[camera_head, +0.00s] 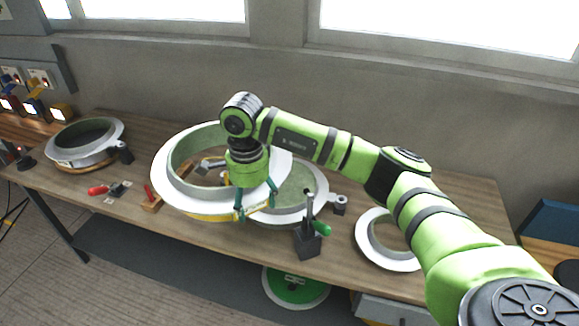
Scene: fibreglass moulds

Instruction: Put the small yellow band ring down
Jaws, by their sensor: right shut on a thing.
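My right gripper (256,203) is shut on the near rim of a ring (165,180) with a wide pale flange, a green inside and a yellow band along its lower near edge. The ring is tilted and seems held above the table; a gap under it is hard to make out. Its right part overlaps a grey mould (318,200) with a green inside behind it. My gripper and wrist hide part of the ring's near right side. My left gripper is not in view.
The wooden table (350,262) also bears a flanged ring (372,250) at right, partly behind my arm, and another ring (112,135) at left. A black clamp with a green handle (322,229) stands at the front edge. A red-handled tool (98,190) lies at left.

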